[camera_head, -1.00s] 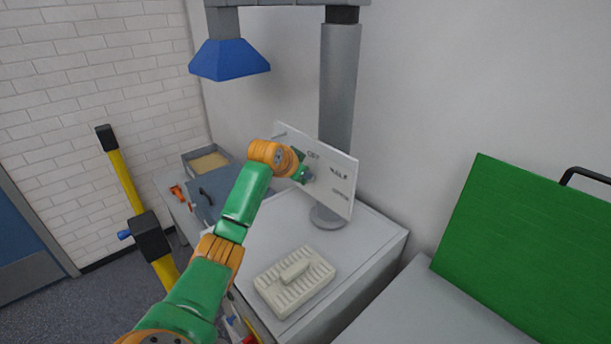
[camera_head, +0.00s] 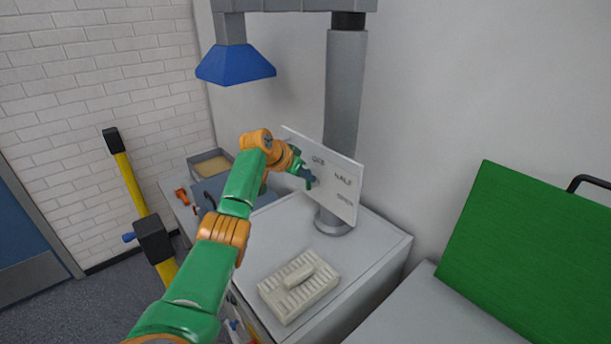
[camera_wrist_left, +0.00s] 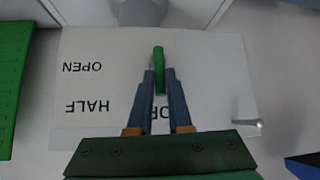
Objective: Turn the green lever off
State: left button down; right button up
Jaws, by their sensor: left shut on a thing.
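In the left wrist view the panel (camera_wrist_left: 215,60) appears upside down, and my fingers partly cover OFF. The green lever (camera_wrist_left: 159,62) stands out from the panel. My left gripper (camera_wrist_left: 159,76) is shut on it, one blue-grey finger on each side. In the head view my left gripper (camera_head: 309,178) is at the panel's face beside the words, and it hides the lever there. My right gripper is not in view.
A ribbed cream block (camera_head: 300,288) lies on the bench in front of the panel. A grey post (camera_head: 343,95) rises behind the panel, and a blue hood (camera_head: 235,63) hangs above. A grey tray (camera_head: 210,162) is at the back left. A green board (camera_head: 540,250) leans at the right.

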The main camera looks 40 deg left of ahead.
pick_arm(q)
jog(key=c, duration=0.8)
grip_release()
jog(key=shift+f, duration=0.1)
jog(key=shift+c, duration=0.2)
jog(key=b+v, duration=0.3)
jog(key=v, duration=0.4)
